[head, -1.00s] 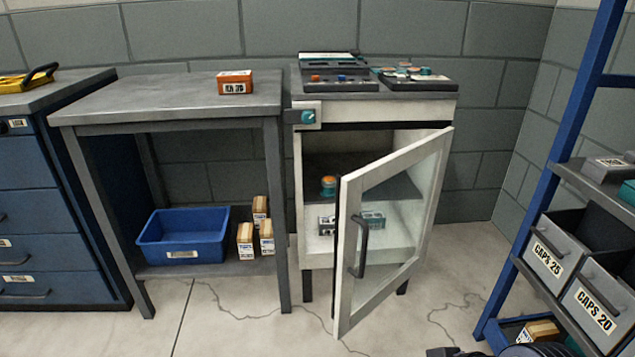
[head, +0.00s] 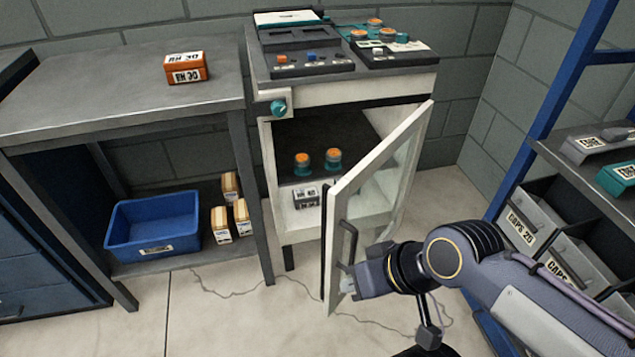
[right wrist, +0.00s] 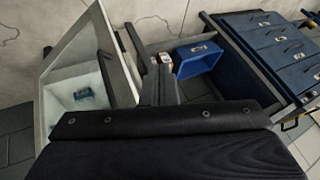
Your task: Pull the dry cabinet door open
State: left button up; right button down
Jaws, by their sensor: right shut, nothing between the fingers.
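The dry cabinet (head: 355,102) stands against the wall with its white-framed glass door (head: 375,185) partly open, hinged at the right. The door's dark upright handle (head: 348,243) is near its free left edge. My right gripper (head: 346,279) is shut and empty by the lower end of the handle; contact cannot be told in the head view. In the right wrist view, my gripper fingers (right wrist: 156,78) are to the right of the door (right wrist: 72,60) and its handle (right wrist: 106,72), with a gap in the picture. My left gripper is out of view.
Inside the cabinet are orange-topped jars (head: 333,158) and a small labelled box (head: 306,196). A grey table (head: 110,100) with a blue bin (head: 152,228) beneath stands left. A blue-framed rack (head: 545,110) with grey bins stands close on the right.

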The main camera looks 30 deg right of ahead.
notch_tip(320, 180, up, 13)
jog(key=w+p, duration=0.1)
jog(key=p, duration=1)
notch_tip(320, 180, up, 4)
jog(key=n+g+h+p, duration=0.1)
jog(key=n+g+p, duration=0.3)
jog(key=g+p, duration=0.2)
send_over(328, 216)
jog(key=s+a, duration=0.2)
jog(key=w+a+f+n+g+h, duration=0.1)
jog(key=w+f+n+g+h, duration=0.3)
jog(key=w+f, duration=0.55)
jog(key=shift+m+h, duration=0.4)
jog(key=shift+m, duration=0.3)
jog(key=s+d+f, duration=0.1)
jog(key=s+f, duration=0.1)
jog(key=s+d+f+b, duration=0.1)
jog(key=s+f, duration=0.1)
jog(key=f, duration=0.1)
jog(key=s+d+f, duration=0.1)
jog(key=s+f, duration=0.1)
jog(key=f, duration=0.1)
jog(key=shift+s, duration=0.15)
